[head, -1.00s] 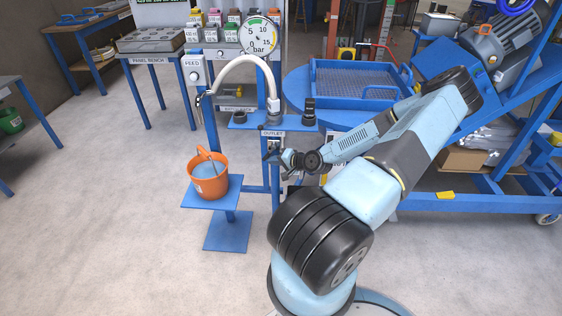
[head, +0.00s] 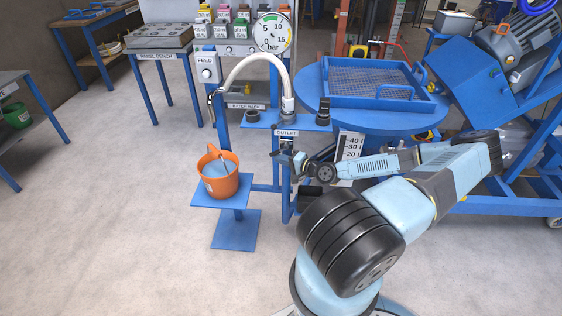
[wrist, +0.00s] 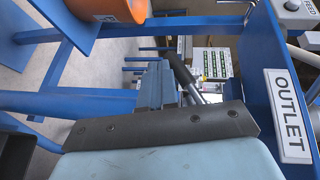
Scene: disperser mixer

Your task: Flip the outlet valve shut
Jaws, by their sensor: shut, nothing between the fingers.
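The white OUTLET label (head: 287,133) is on the blue stand under the hose fitting. It shows large at the right of the wrist view (wrist: 287,115). In the wrist view a dark grip on a metal rod, which looks like the valve lever (wrist: 181,72), slants beside my fingers. I cannot tell whether it touches them. My gripper (head: 279,156) is shut and empty just below the label in the head view. Its fingers (wrist: 158,86) point away in the wrist view. The valve body is mostly hidden behind my gripper in the head view.
An orange bucket (head: 220,180) of bluish liquid stands on a low blue shelf (head: 236,196) left of my gripper. A pale curved hose (head: 262,59) rises above it. A round blue table (head: 330,119) with a mesh tray stands behind my arm. The floor at left is clear.

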